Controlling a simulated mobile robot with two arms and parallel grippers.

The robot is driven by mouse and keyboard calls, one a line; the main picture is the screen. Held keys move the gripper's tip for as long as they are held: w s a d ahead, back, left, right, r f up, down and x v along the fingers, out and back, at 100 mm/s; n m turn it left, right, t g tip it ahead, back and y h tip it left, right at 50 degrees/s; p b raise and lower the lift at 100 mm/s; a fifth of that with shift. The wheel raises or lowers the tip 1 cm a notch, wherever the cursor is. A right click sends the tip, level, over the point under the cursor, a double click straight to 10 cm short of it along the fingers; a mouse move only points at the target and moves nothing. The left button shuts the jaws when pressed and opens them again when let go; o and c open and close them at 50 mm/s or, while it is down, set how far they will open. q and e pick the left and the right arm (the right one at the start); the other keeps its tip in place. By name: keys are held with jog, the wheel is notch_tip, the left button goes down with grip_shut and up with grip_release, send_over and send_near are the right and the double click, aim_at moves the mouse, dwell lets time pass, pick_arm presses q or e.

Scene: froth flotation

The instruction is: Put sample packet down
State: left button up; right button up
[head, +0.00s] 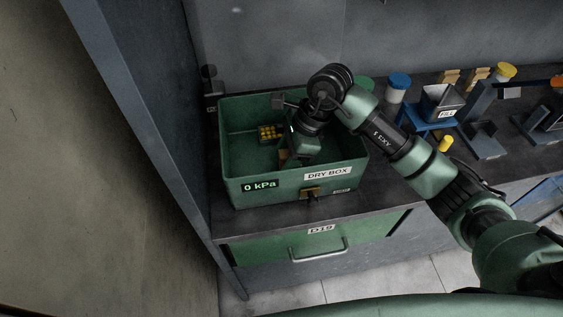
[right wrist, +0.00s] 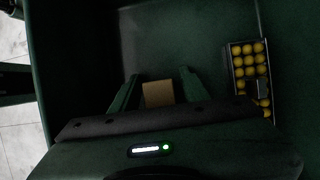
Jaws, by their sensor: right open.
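The sample packet (right wrist: 158,94) is a small tan piece lying on the floor of the green dry box, seen in the right wrist view between my finger tips. It also shows partly in the head view (head: 284,157), beside my gripper. My right gripper (right wrist: 158,92) is open, reaching down inside the dry box (head: 232,170), with one finger on each side of the packet. Whether the fingers touch it cannot be told. In the head view my right gripper (head: 290,160) is mostly hidden by its own wrist. My left gripper is not in view.
A tray of yellow balls (right wrist: 249,70) lies in the box, right of my gripper in the wrist view. The box walls surround my gripper. A blue-lidded jar (head: 397,88), a hopper marked FILL (head: 440,103) and other gear stand on the bench to the right.

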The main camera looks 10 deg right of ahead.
jog(key=b+v, duration=0.2)
jog(key=v, duration=0.9)
jog(key=shift+d+r, duration=0.15)
jog(key=shift+r, duration=0.2)
dwell(0.6)
